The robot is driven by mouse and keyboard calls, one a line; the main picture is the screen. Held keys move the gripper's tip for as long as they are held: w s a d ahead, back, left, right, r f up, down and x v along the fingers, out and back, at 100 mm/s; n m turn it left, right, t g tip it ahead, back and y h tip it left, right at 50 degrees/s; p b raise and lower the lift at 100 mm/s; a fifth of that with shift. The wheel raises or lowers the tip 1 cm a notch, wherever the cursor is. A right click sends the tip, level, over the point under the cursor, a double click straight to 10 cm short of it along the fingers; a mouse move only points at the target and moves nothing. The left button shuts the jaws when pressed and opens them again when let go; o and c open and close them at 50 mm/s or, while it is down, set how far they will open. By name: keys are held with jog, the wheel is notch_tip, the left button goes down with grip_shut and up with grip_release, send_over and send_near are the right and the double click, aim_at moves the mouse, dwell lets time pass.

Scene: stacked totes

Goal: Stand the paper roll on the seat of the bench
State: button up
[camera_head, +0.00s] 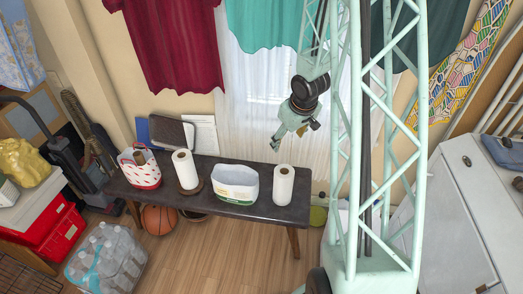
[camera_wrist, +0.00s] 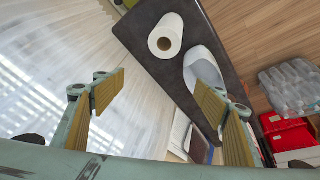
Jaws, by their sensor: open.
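The bench (camera_head: 220,206) has a dark seat that also shows in the wrist view (camera_wrist: 138,28). A white paper roll (camera_head: 284,187) stands upright near the right end of the seat, seen from above in the wrist view (camera_wrist: 166,36). Another white paper roll (camera_head: 186,172) stands further left on a dark round base. My gripper (camera_head: 294,137) is open and empty, above and behind the bench's right end. In the wrist view its two yellow-padded fingers (camera_wrist: 160,80) are spread wide, with the right-hand roll beyond them.
A white tub (camera_head: 236,186) stands between the rolls, and a red-dotted white basket (camera_head: 139,170) is at the left end. Folders (camera_head: 172,133) lean behind. A basketball (camera_head: 159,220) and bottle pack (camera_head: 107,262) are on the floor. Shirts (camera_head: 177,45) hang above.

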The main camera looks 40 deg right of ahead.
jog(key=s+a+r, duration=0.3)
jog(key=a+r, duration=0.3)
jog(key=r, duration=0.3)
jog(key=s+a+r+h, duration=0.1)
jog(key=s+a+r, duration=0.2)
jog(key=a+r, duration=0.5)
jog(key=s+a+r, duration=0.3)
jog(key=a+r, duration=0.1)
jog(key=r, duration=0.7)
jog(key=s+a+r+y, duration=0.1)
jog(key=s+a+r, duration=0.4)
jog(key=s+a, duration=0.4)
jog(key=s+a+r+y, duration=0.1)
jog(key=s+a+r, duration=0.4)
jog(key=s+a, duration=0.4)
jog(key=shift+s+a, duration=0.2)
jog(key=shift+s, duration=2.6)
jog(key=shift+r, duration=0.1)
